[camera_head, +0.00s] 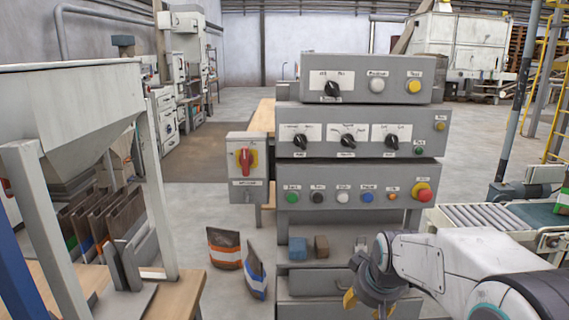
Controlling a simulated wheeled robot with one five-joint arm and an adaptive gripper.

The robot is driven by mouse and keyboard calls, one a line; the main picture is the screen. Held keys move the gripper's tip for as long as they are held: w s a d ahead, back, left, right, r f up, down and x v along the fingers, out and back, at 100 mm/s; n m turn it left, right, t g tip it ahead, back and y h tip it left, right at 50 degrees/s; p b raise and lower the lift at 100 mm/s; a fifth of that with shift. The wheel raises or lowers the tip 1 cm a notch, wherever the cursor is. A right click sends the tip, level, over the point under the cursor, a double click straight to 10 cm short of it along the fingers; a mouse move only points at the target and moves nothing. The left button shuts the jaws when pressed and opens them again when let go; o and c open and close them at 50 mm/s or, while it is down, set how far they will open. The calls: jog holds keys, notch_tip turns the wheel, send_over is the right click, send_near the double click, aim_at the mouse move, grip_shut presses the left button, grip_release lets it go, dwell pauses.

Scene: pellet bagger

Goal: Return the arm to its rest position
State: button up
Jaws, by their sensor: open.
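My white arm comes in from the lower right. My gripper (367,305) hangs at its end in front of the lower part of the control panel. One yellow fingertip shows clearly, and the lower end is partly cut by the bottom edge of the picture. The gripper is open and I see nothing held in it. The grey control panel (360,172) stands ahead in three tiers, with dark knobs and coloured buttons. A red rotary switch (245,158) on a yellow plate sits on the box at its left.
A blue block (297,248) and a brown block (321,246) sit on a ledge below the panel. Two bags (224,248) stand on the floor left of it. A hopper (70,110) stands at left. A roller conveyor (480,217) lies at right, close behind my arm.

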jog(key=s+f+m+g, duration=0.1)
jog(key=s+g, duration=0.1)
jog(key=s, duration=1.1)
jog(key=s+f+g, duration=0.2)
jog(key=s, duration=1)
notch_tip(320, 180, up, 18)
jog(key=t+p, duration=0.2)
jog(key=p, duration=1.2)
jog(key=shift+s+d+m, duration=0.15)
jog(key=shift+m, duration=0.15)
